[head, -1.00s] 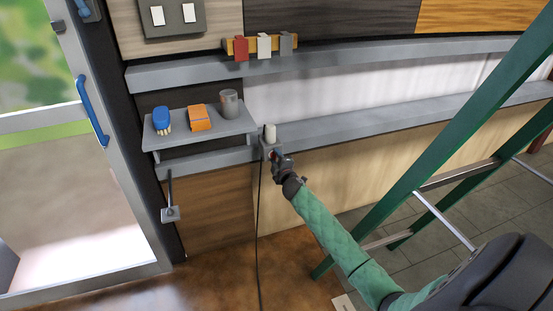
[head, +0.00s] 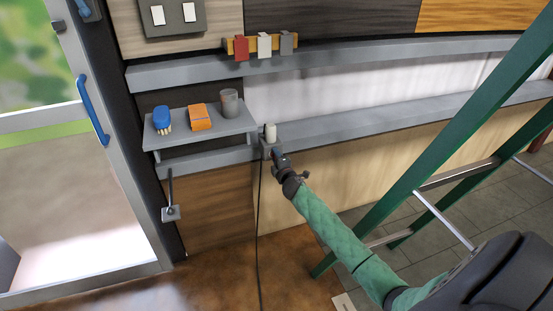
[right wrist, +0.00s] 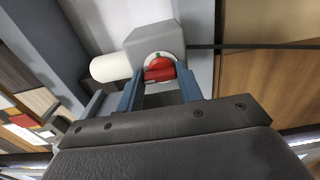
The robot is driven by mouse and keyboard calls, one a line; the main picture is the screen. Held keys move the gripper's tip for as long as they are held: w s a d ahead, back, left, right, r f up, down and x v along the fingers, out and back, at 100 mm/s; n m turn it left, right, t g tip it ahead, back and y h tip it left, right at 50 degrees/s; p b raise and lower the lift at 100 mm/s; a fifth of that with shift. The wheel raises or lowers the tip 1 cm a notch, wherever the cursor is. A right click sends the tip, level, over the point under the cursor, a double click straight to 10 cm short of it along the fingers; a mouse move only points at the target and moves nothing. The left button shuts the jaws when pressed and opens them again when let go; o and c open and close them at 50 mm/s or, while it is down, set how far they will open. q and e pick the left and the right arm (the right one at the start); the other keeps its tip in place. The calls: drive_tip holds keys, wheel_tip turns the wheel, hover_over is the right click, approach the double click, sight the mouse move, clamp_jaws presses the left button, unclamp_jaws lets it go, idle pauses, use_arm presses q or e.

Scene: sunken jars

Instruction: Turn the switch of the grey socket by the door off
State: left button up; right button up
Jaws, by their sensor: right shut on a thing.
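The grey socket (head: 266,151) is fixed at the edge of the long grey ledge, right of the small shelf, with a white plug (head: 270,132) on top and a black cable hanging below. In the right wrist view the socket (right wrist: 152,38) shows as a grey box with the white plug (right wrist: 110,68) at its left. Its red switch (right wrist: 158,74) sits on a pale round plate with a small green mark. My right gripper (right wrist: 160,82) is shut on the red switch, one blue-grey finger on each side. My left gripper is not in view.
A shelf (head: 222,128) left of the socket holds a blue brush (head: 162,117), an orange box (head: 200,117) and a grey cup (head: 229,102). A glass door (head: 150,235) with a blue handle stands left. A green ladder (head: 420,165) stands right, close to my right arm.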

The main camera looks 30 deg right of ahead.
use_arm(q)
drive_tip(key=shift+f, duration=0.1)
use_arm(e)
drive_tip(key=o, duration=1)
use_arm(q)
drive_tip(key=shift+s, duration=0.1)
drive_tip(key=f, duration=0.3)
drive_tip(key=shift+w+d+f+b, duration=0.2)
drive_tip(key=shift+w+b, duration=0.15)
drive_tip(key=shift+b, duration=0.05)
use_arm(e)
drive_tip(key=v, duration=0.7)
drive_tip(key=shift+s+a, duration=0.15)
drive_tip(key=shift+s, duration=0.25)
